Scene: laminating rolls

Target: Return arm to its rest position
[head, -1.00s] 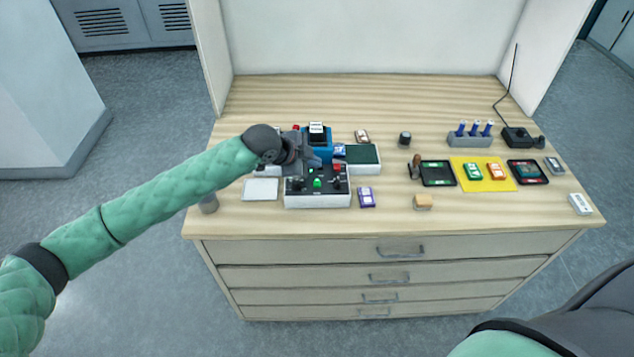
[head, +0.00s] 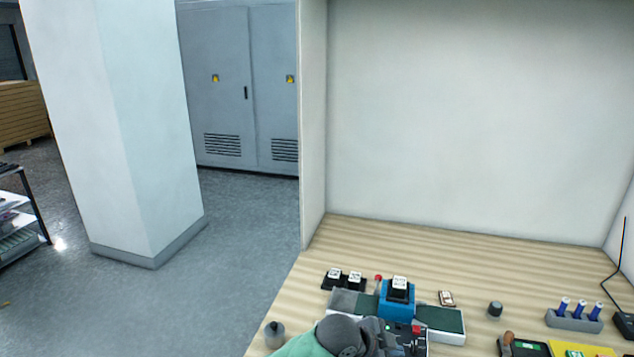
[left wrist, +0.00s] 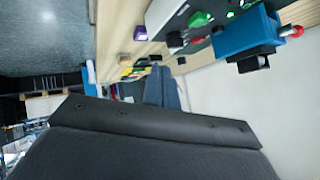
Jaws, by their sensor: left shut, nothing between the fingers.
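My left arm comes in at the bottom edge of the head view, with its green sleeve and dark wrist over the front left of the desk. My left gripper (head: 372,334) is at the blue and white machine's control box (head: 404,338), partly hidden by the wrist. In the left wrist view the gripper's fingers (left wrist: 163,88) are together with nothing between them. The blue machine (head: 397,304) stands just behind in the head view and at the upper right of the wrist view (left wrist: 245,36). I cannot tell whether the gripper touches the box. My right gripper is out of view.
The wooden desk (head: 470,270) has a white side panel (head: 313,130) and back wall. A small jar (head: 274,334) stands left of the arm. Black stamp-like blocks (head: 345,280), a dark knob (head: 495,309) and blue-topped tubes in a grey rack (head: 573,321) stand nearby. Floor at left is open.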

